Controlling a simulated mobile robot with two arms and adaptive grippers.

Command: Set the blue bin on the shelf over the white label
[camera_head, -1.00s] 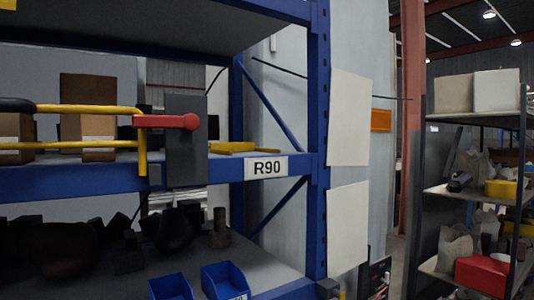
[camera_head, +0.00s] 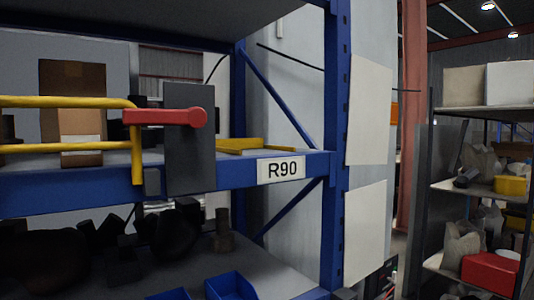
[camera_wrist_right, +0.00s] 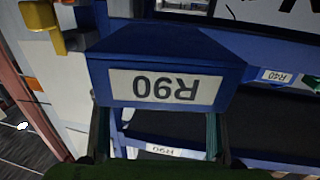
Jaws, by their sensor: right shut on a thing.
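A blue bin (camera_wrist_right: 167,48) fills the upper middle of the right wrist view. Its front carries a white label (camera_wrist_right: 167,88) reading R90, upside down in that picture. My right gripper (camera_wrist_right: 160,135) is shut on this bin, with a finger at each side of its label face. In the head view the blue shelf beam (camera_head: 90,199) bears a white R90 label (camera_head: 281,169) near its right end. The held bin cannot be made out in the head view. My left gripper is in neither view.
Blue bins (camera_head: 232,286) stand on the lower shelf. A yellow rail (camera_head: 70,102) with a red bar (camera_head: 165,116) and a dark panel (camera_head: 188,155) stands before the upper shelf. A yellow item (camera_head: 240,145) lies behind the label. The blue post (camera_head: 337,130) rises at right.

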